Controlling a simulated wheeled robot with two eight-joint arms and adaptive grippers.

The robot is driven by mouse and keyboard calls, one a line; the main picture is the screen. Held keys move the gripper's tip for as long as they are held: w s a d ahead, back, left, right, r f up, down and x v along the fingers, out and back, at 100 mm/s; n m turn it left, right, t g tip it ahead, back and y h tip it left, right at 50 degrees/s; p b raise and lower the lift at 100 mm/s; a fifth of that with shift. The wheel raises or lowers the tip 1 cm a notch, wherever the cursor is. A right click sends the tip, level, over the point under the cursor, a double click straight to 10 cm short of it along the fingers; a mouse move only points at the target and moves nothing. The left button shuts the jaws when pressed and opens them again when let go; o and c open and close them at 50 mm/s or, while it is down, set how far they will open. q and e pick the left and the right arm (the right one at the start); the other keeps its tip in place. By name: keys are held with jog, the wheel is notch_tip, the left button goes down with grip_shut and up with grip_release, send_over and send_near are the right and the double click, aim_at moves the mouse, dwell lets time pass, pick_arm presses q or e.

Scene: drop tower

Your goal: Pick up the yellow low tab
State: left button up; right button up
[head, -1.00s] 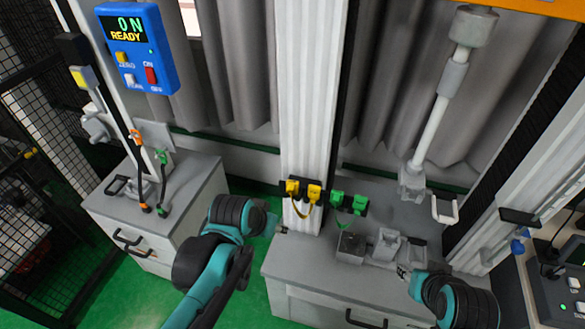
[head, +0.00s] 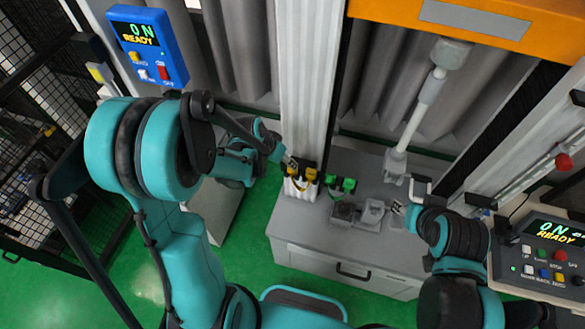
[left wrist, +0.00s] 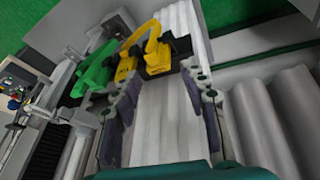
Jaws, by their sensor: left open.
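Two yellow tabs joined by a yellow strap sit in a black holder on the white column. In the head view, one yellow tab (head: 310,174) is on the right and the other (head: 293,169) is beside my left gripper (head: 286,160). I cannot tell which is the low one. In the left wrist view, the yellow tabs (left wrist: 157,58) are just beyond the fingertips, towards the upper left. My left gripper (left wrist: 160,88) is open and empty, its fingers apart over the column face. My right gripper (head: 398,207) is over the grey bench; its jaws are too small to judge.
Two green tabs (head: 349,185) hang right of the yellow ones; they also show in the left wrist view (left wrist: 93,76). Grey blocks (head: 372,212) stand on the bench (head: 300,222). A blue control box (head: 148,48) is at the upper left, a control panel (head: 550,255) at the right.

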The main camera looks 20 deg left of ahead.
pick_arm(q)
jog(key=x, duration=0.5)
jog(key=shift+w+d+r, duration=0.15)
jog(key=shift+w+d, duration=0.05)
jog(key=shift+w, duration=0.05)
jog(key=c, duration=0.7)
jog(key=shift+r, duration=0.15)
jog(key=shift+c, duration=0.4)
